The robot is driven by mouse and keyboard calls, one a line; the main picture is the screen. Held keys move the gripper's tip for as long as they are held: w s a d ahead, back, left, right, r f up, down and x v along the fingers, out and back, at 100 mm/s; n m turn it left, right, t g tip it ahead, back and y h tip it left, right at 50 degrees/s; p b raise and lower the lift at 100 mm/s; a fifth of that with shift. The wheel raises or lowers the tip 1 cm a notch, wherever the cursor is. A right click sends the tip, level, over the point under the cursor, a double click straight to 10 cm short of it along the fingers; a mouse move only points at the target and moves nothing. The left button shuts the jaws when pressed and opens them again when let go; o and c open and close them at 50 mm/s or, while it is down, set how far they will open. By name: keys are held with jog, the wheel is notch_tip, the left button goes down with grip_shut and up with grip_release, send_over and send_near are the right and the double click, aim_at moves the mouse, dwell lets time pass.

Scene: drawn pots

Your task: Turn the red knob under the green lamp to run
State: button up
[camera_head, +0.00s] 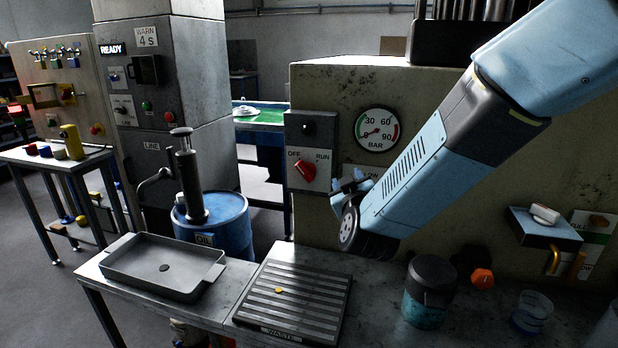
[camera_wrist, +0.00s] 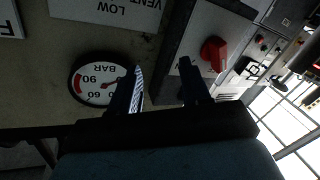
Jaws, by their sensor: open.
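The red knob (camera_head: 306,168) sits on a grey box (camera_head: 311,206) on the machine's front, between the printed words OFF and RUN. It looks slanted, its upper end toward OFF. A round lamp (camera_head: 309,128) above it looks dark; I see no green light. My gripper (camera_head: 350,188) is right of the knob, apart from it. In the wrist view, which is upside down, my gripper (camera_wrist: 162,68) is open with nothing between its fingers. The red knob (camera_wrist: 214,53) shows there just right of the fingers, outside them.
A pressure gauge (camera_head: 376,130) is right of the box, above my gripper. Below stand a grey tray (camera_head: 122,272), a slatted waste grate (camera_head: 264,302) and a dark jar (camera_head: 431,282) on the bench. A shelf (camera_head: 538,228) juts out at right. Space before the knob is clear.

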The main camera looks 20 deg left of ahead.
jog(key=s+a+f+n+t, duration=0.1)
jog(key=s+a+f, duration=0.2)
jog(key=a, duration=0.1)
jog(key=n+t, duration=0.1)
jog(key=t, duration=0.2)
send_near(305, 175)
jog(key=x, duration=0.9)
jog(key=shift+w+a+r, duration=0.1)
jog(key=shift+w+a, duration=0.05)
jog(key=shift+w, duration=0.2)
jog(key=shift+c, duration=0.4)
grip_shut()
jog(key=shift+s, duration=0.1)
